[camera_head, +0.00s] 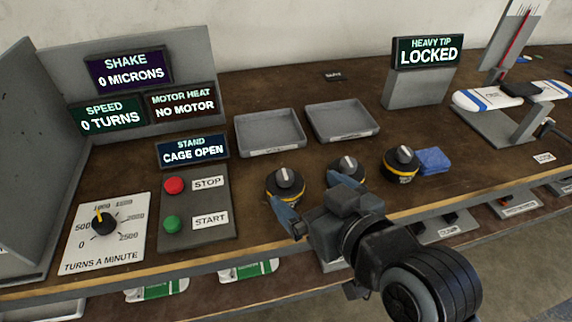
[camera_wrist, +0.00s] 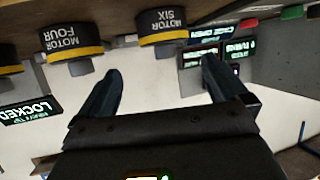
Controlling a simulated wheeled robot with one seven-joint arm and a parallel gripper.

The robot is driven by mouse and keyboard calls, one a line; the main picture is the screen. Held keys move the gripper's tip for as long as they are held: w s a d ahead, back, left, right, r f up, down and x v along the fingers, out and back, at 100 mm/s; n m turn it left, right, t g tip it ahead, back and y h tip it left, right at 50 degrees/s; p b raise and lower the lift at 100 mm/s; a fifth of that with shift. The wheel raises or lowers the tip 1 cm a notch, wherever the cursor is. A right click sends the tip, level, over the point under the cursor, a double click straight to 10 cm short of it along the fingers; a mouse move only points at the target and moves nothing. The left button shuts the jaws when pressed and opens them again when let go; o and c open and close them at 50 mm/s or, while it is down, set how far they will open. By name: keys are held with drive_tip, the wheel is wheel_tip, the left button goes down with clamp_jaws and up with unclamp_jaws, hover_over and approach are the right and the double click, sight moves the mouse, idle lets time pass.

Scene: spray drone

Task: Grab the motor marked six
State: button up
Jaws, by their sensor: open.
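The motor marked six (camera_wrist: 162,28) is a black round motor with a yellow band and white lettering, upside down in the wrist view. In the head view it is the leftmost of three motors (camera_head: 285,185), with a grey shaft on top, standing on the bench. My gripper (camera_head: 302,188) is open and empty. In the wrist view its fingertips (camera_wrist: 160,65) are spread to either side of the motor's line, apart from it and short of it. The motor marked four (camera_wrist: 68,44) is the middle one in the head view (camera_head: 347,166).
A third motor (camera_head: 401,164) stands to the right, beside a blue cloth-like block (camera_head: 433,161). Two grey trays (camera_head: 270,147) lie behind the motors. A panel with red and green buttons (camera_head: 197,215) is at left. The bench's front edge runs below my gripper.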

sight(289, 181)
drive_tip(key=x, duration=0.2)
drive_tip(key=shift+w+a, duration=0.15)
drive_tip(key=shift+w, duration=0.1)
drive_tip(key=shift+s+a+x, duration=0.1)
drive_tip(key=shift+a+x, duration=0.05)
drive_tip(key=shift+x, duration=1.2)
drive_tip(key=shift+s+a+x, duration=0.1)
drive_tip(key=shift+x, duration=1.3)
drive_tip(key=shift+f, duration=0.15)
drive_tip(key=shift+c, duration=0.2)
drive_tip(key=c, duration=1.4)
drive_tip(key=shift+r, duration=0.2)
